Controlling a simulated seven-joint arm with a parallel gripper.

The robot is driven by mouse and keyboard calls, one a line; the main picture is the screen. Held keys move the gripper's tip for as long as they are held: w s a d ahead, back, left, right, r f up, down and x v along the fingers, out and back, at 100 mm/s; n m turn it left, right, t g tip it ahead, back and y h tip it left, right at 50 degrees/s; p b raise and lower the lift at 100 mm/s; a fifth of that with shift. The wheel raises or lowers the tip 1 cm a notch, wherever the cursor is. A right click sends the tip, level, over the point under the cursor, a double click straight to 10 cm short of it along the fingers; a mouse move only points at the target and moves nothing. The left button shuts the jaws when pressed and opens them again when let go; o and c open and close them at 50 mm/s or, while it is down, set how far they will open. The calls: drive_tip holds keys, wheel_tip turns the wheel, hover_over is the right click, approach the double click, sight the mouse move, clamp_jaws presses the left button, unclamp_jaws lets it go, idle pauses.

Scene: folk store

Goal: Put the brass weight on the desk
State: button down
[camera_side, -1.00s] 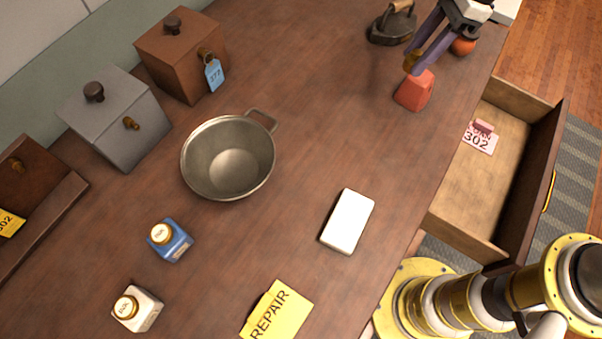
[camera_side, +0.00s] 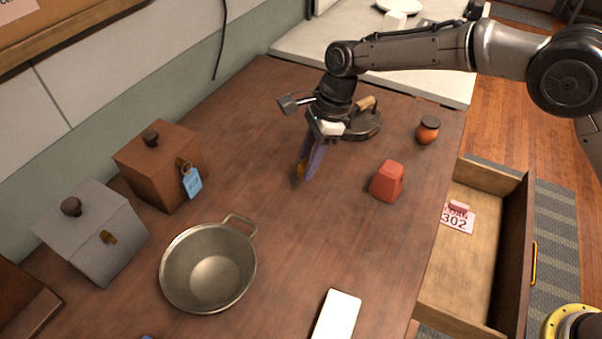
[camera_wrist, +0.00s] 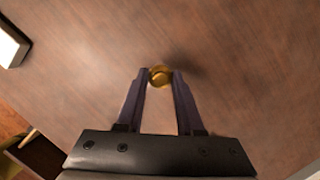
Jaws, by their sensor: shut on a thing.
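The brass weight (camera_side: 301,171) is a small gold-brown piece between the fingertips of my gripper (camera_side: 308,168). My gripper is shut on it, over the bare middle-back of the brown wooden desk (camera_side: 268,205). In the wrist view the round brass top (camera_wrist: 160,75) shows between the two purple-grey fingers (camera_wrist: 160,79), with plain desk behind and a soft shadow to its right. Whether the weight touches the desk or hangs just above it I cannot tell.
A red block (camera_side: 387,181), a flat iron (camera_side: 361,122) and an orange jar (camera_side: 427,130) stand to the right. A metal pan (camera_side: 208,267) and two boxes, brown (camera_side: 160,165) and grey (camera_side: 93,232), stand left. An open drawer (camera_side: 458,272) juts out at right.

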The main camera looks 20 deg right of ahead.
sight(301, 185)
drive_tip(key=shift+w+a+f, duration=0.25)
drive_tip(key=shift+w+f, duration=0.1)
drive_tip(key=shift+f, duration=0.2)
drive_tip(key=shift+w+a+f, duration=0.25)
drive_tip(key=shift+w+f, duration=0.05)
drive_tip(key=shift+f, duration=1.55)
drive_tip(key=shift+f, duration=0.15)
drive_tip(key=c, duration=0.5)
unclamp_jaws()
drive_tip(key=shift+c, duration=0.2)
drive_tip(key=v, duration=1.2)
drive_tip(key=shift+s, duration=0.1)
